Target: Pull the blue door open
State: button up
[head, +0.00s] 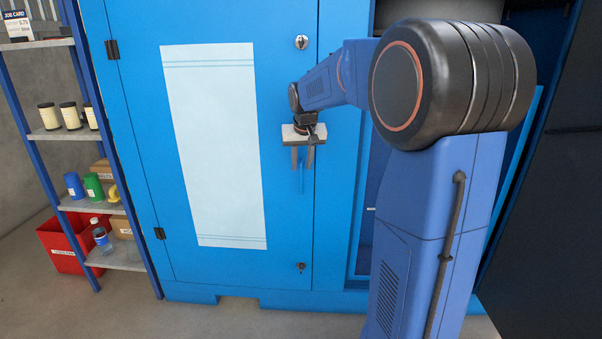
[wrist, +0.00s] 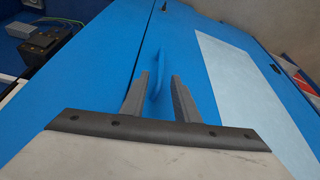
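The blue door (head: 145,120) stands shut, flush in the blue cabinet front, with a pale panel (head: 215,150) on its face. Its hinges are on the left. A blue upright handle (head: 302,180) sits near its right edge; in the wrist view the handle (wrist: 160,72) stands out from the door (wrist: 215,110). My gripper (head: 303,158) is at the handle with its fingers pointing down in the head view. In the wrist view my gripper (wrist: 160,92) is open, one finger on each side of the handle's near end, with gaps showing. Contact cannot be seen.
Two round locks sit on the door, an upper one (head: 301,42) and a lower one (head: 301,267). Right of the door is an open cabinet bay, partly hidden by my arm. A shelf rack (head: 62,133) with cans and a red bin (head: 62,245) stand left. Some floor shows in front.

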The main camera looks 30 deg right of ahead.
aim_at(301, 169)
jog(key=shift+x, duration=2.35)
grip_shut()
